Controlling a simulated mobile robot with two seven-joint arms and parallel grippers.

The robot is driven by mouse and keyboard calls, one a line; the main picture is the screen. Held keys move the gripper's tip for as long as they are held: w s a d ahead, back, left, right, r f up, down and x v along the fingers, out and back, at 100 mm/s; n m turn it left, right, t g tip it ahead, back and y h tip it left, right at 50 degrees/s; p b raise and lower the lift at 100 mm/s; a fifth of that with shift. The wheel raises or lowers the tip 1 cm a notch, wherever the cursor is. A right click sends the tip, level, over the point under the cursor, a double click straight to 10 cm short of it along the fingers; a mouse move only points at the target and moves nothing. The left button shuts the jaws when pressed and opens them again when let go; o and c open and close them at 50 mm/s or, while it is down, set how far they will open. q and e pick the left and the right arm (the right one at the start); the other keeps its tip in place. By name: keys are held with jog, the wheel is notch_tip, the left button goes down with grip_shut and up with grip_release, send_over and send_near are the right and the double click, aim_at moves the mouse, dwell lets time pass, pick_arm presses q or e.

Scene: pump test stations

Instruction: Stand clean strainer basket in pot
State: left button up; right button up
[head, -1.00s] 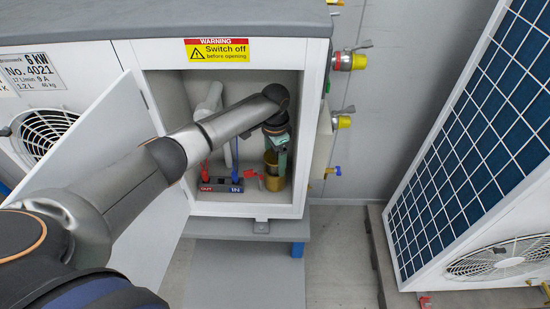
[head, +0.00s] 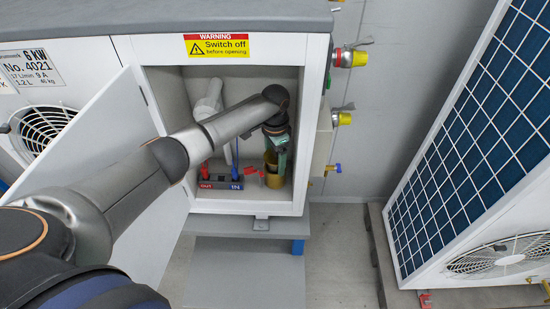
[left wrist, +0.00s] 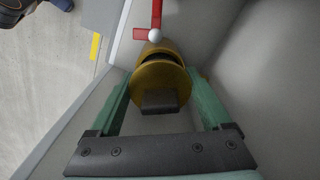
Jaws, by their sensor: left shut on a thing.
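My left gripper (head: 278,150) points down inside the open cabinet, directly above the brass pot (head: 272,181). In the left wrist view its green fingers flank a round brass-coloured piece with a dark grey block on it. I take this piece to be the strainer basket (left wrist: 160,76); the gripper is shut on it. Its lower part is hidden, and in the head view the fingers cover it. I cannot tell how far it is inside the pot. My right gripper is not in view.
A red handle (left wrist: 157,15) is close beyond the held piece. A dark block with red and blue valves (head: 221,184) is left of the pot. The cabinet's right wall is close, and its open door (head: 120,150) is at the left. The floor (head: 340,250) outside is clear.

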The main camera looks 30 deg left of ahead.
pick_arm(q)
jog(key=shift+s+f, duration=0.1)
jog(key=shift+f, duration=0.35)
jog(key=shift+s+f, duration=0.15)
jog(key=shift+f, duration=0.05)
jog(key=o, duration=0.8)
jog(key=shift+d+f, duration=0.1)
jog(key=r, duration=0.8)
jog(key=shift+w+r, duration=0.2)
jog(key=shift+r, duration=0.15)
jog(key=shift+a, duration=0.2)
jog(key=shift+r, duration=0.1)
